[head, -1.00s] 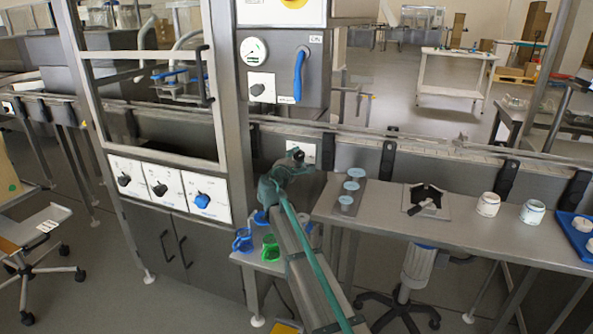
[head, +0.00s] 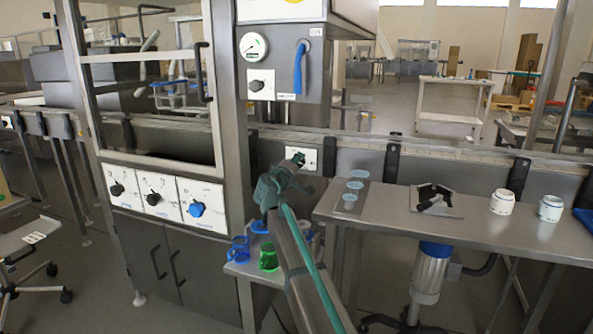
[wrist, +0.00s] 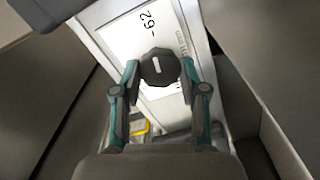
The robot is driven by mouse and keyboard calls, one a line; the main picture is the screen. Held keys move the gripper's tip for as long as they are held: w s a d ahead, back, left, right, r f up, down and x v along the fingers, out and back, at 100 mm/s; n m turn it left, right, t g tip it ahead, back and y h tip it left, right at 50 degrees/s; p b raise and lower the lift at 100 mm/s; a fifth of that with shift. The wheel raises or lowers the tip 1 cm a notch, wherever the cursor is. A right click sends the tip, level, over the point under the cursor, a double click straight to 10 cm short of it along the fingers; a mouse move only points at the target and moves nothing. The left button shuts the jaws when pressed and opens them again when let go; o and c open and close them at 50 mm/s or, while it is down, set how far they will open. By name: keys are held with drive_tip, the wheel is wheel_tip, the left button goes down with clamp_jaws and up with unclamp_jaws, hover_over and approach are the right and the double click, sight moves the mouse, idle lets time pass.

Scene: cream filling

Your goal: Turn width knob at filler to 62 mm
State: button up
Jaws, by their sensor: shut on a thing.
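The width knob (wrist: 160,67) is a dark, many-sided knob with a short white line on its face. It sits on a white plate (wrist: 127,38) printed "-62" above it in the wrist view. The white line points up, roughly toward that number. My gripper (wrist: 160,70) has one finger on each side of the knob and is shut on it. In the head view my gripper (head: 298,163) is at the white plate (head: 309,155) on the conveyor's side, and it mostly hides the knob there.
The filler cabinet left of my arm carries a panel of knobs, one blue (head: 196,209). A steel table (head: 480,225) on the right holds white jars (head: 502,202) and a dark tool (head: 435,195). Blue and green cups (head: 268,257) stand on a low shelf beside my arm.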

idle(0.3)
drive_tip(key=o, duration=1.1)
drive_tip(key=shift+o, duration=0.2)
drive_tip(key=shift+s, duration=0.15)
drive_tip(key=v, duration=1.1)
drive_tip(key=shift+s+a, duration=0.2)
drive_tip(key=shift+s, duration=0.1)
